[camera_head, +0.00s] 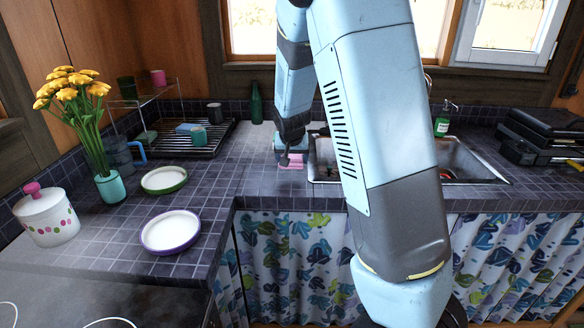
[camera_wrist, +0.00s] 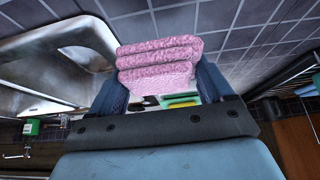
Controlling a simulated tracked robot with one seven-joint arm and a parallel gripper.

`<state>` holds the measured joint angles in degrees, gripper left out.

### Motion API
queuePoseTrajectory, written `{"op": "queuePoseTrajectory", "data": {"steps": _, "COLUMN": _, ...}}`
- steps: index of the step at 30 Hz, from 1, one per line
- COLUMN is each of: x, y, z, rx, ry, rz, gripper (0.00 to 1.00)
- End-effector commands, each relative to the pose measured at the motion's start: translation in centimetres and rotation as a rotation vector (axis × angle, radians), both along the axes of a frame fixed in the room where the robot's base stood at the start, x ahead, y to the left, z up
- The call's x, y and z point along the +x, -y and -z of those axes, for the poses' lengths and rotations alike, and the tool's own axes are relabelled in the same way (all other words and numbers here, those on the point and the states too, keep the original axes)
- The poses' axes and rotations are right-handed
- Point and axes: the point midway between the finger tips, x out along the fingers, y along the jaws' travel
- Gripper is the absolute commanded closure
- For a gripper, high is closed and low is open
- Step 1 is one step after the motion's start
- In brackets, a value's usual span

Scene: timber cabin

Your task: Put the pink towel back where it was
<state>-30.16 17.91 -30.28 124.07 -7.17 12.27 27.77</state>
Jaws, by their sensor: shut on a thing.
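The pink towel (camera_wrist: 158,62) is a folded, fluffy stack between the two fingers of my gripper (camera_wrist: 160,88) in the wrist view. My gripper is shut on it. In the head view the towel (camera_head: 292,161) shows as a small pink patch under my gripper (camera_head: 291,150), at the tiled counter just left of the sink. Whether the towel touches the counter is hard to tell. A small green and yellow thing (camera_wrist: 182,100) shows behind the towel in the wrist view.
The metal sink (camera_head: 470,165) lies right of the gripper, partly behind my arm. A dish rack (camera_head: 190,140), a green bottle (camera_head: 256,103), plates (camera_head: 171,231) and a flower vase (camera_head: 110,187) stand to the left. Bare tiles (camera_head: 240,170) lie between them.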

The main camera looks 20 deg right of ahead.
Motion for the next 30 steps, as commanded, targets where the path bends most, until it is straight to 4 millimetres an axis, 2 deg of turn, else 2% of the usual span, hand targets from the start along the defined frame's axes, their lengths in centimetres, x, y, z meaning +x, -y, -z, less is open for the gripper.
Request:
{"op": "queuePoseTrajectory", "data": {"steps": 8, "x": 0.9, "y": -0.1, "z": 1.2, "rx": 0.000, "ry": -0.002, "rz": 0.001, "gripper": 0.48}}
{"op": "queuePoseTrajectory", "data": {"steps": 15, "x": 1.0, "y": -0.1, "z": 4.1, "rx": 0.000, "ry": -0.002, "rz": 0.001, "gripper": 0.48}}
{"op": "queuePoseTrajectory", "data": {"steps": 26, "x": 1.0, "y": -0.1, "z": 4.5, "rx": 0.001, "ry": -0.001, "rz": 0.001, "gripper": 0.48}}
{"op": "queuePoseTrajectory", "data": {"steps": 27, "x": 1.1, "y": -0.1, "z": 4.4, "rx": 0.000, "ry": 0.000, "rz": 0.001, "gripper": 0.16}}
{"op": "queuePoseTrajectory", "data": {"steps": 30, "x": 1.0, "y": -0.1, "z": 4.4, "rx": 0.000, "ry": 0.000, "rz": 0.001, "gripper": 0.09}}
